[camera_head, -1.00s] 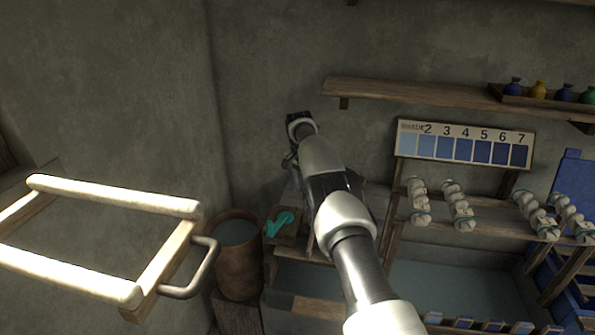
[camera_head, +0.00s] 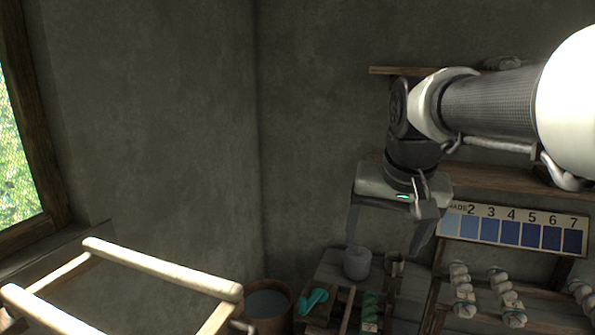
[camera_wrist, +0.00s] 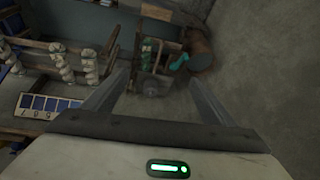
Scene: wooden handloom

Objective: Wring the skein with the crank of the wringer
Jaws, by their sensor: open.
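My gripper (camera_head: 388,240) is open and empty, its fingers pointing down above a low wooden stand (camera_head: 335,268). A dark green twisted skein (camera_head: 370,308) sits in the stand in front of the knob. A teal piece (camera_head: 312,300) lies to its left; I cannot tell whether it is the crank. In the wrist view, the knob (camera_wrist: 156,88), green skein (camera_wrist: 149,50) and teal piece (camera_wrist: 180,61) show beyond the fingers (camera_wrist: 158,82).
A wooden bucket (camera_head: 268,303) of liquid stands left of the stand. A pale-barred frame (camera_head: 165,267) fills the lower left. Wall shelf (camera_head: 500,178), numbered blue shade card (camera_head: 515,230) and hanging pale skeins (camera_head: 463,290) are to the right.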

